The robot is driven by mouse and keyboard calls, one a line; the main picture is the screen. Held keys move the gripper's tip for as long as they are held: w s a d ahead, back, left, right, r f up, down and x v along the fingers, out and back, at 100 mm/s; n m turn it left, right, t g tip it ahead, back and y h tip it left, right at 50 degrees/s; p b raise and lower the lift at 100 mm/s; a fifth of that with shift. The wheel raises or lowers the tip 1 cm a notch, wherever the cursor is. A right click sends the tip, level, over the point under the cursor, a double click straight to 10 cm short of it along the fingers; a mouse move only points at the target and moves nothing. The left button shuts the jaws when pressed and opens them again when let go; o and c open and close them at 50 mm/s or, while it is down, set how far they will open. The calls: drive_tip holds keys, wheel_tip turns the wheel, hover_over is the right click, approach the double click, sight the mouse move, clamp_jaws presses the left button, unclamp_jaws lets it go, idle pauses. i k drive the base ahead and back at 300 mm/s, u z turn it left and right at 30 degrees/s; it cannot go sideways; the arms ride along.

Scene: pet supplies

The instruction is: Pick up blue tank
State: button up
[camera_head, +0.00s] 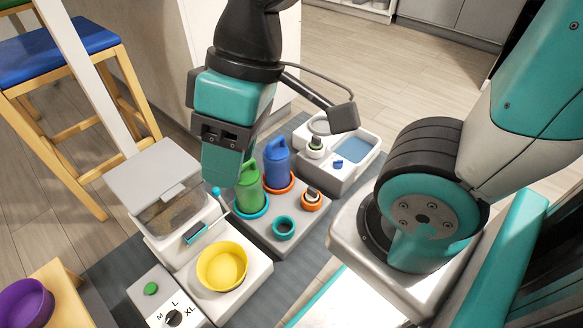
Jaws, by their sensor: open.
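The blue tank (277,163) stands upright on an orange ring (287,186) on a grey base, with a handle at its top. A green tank (247,194) stands just left of it and nearer to me, on a teal ring (252,211). My gripper (224,172) points down just left of the blue tank in the picture and overlaps the green tank's upper left edge. It is open and holds nothing that I can see. Whether it touches the green tank I cannot tell.
A water basin (352,149) stands behind right. A feeder with a yellow bowl (222,266) is at left front. A blue stool (52,52) stands far left.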

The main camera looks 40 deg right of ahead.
sight(276, 155)
drive_tip(key=z, duration=0.5)
drive_tip(key=k, duration=1.15)
drive_tip(key=z, duration=1)
drive_tip(key=i, duration=1.35)
drive_tip(key=u, duration=0.95)
drive_tip(key=i, duration=0.6)
drive_tip(key=u, duration=0.75)
